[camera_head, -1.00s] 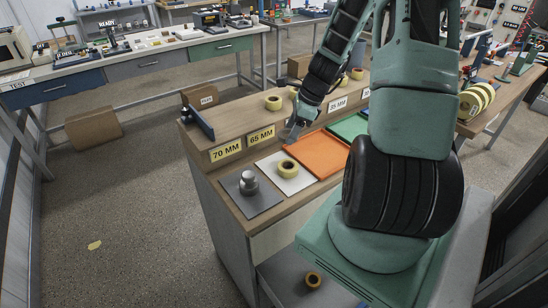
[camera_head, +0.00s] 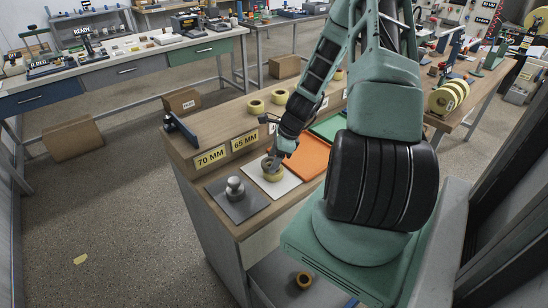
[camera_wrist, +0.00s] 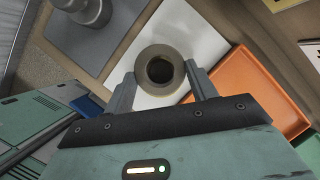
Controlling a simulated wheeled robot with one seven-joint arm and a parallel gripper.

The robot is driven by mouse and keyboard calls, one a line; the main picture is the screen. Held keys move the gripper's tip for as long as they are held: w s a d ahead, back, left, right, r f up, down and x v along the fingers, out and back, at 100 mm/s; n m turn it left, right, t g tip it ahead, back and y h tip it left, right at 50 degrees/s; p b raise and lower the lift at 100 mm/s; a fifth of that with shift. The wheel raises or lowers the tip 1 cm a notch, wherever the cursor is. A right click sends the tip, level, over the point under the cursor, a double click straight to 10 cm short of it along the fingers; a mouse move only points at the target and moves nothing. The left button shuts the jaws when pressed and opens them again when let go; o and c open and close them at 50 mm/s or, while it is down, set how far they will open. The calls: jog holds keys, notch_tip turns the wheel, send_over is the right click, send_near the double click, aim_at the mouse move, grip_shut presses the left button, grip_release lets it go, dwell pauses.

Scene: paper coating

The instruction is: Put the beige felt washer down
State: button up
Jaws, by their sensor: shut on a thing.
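My gripper (camera_wrist: 158,88) is shut on the beige felt washer (camera_wrist: 160,51), a pale ring with a dark hole, gripped at its sides between the two fingers.
A grey mat (camera_head: 223,206) with a metal weight (camera_head: 235,188) lies to the left, an orange tray (camera_head: 314,158) to the right. Behind is a raised ledge with 70 MM and 65 MM labels and yellow rolls (camera_head: 256,107). Another small roll (camera_head: 303,280) lies low in front.

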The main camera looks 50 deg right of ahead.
jog(key=shift+f, duration=0.1)
jog(key=shift+f+b, duration=0.35)
jog(key=shift+f, duration=0.05)
jog(key=o, duration=1)
jog(key=shift+c, duration=0.2)
jog(key=shift+r, duration=0.1)
